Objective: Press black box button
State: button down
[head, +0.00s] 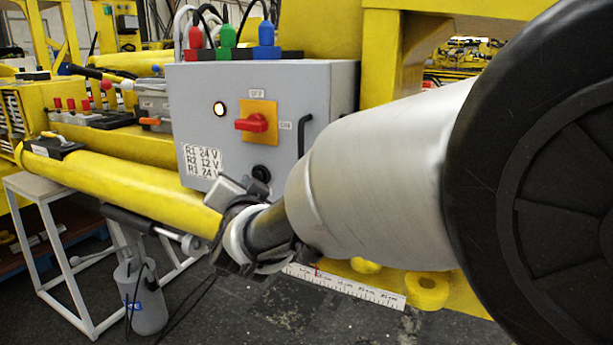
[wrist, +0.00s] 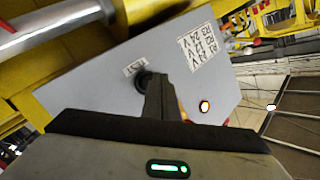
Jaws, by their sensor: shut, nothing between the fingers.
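The grey control box (head: 190,90) stands in the middle of the head view. Its round black button (head: 261,173) is low on the front face, near the lower right. In the wrist view the black button (wrist: 142,82) shows beside the TEST label (wrist: 134,68), partly hidden by my fingers. My gripper (wrist: 157,78) is shut and empty, with its fingertips at the button's edge in that view. I cannot tell whether they touch it. In the head view my wrist is just below the button, and the fingertips are not clear.
A red rotary switch (head: 252,123) on an orange plate and a lit white lamp (head: 220,108) sit above the button. A black handle (head: 304,135) is at the box's right edge. A yellow tube (head: 120,182) runs below left. Cabled plugs (head: 228,42) stand on top.

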dwell(0.3)
jog(key=shift+w+d, duration=0.15)
jog(key=shift+w, duration=0.25)
jog(key=shift+w+d+b, duration=0.2)
jog(key=shift+w+b, duration=0.25)
jog(key=shift+b, duration=0.05)
dwell(0.6)
jog(key=shift+s, duration=0.15)
jog(key=shift+s+a, duration=0.3)
jog(key=shift+s, duration=0.4)
jog(key=shift+s+a+p, duration=0.35)
jog(key=shift+s, duration=0.45)
jog(key=shift+s+a+p, duration=0.3)
jog(key=shift+s, duration=0.45)
jog(key=shift+s+a+p, duration=0.35)
jog(key=shift+s, duration=0.45)
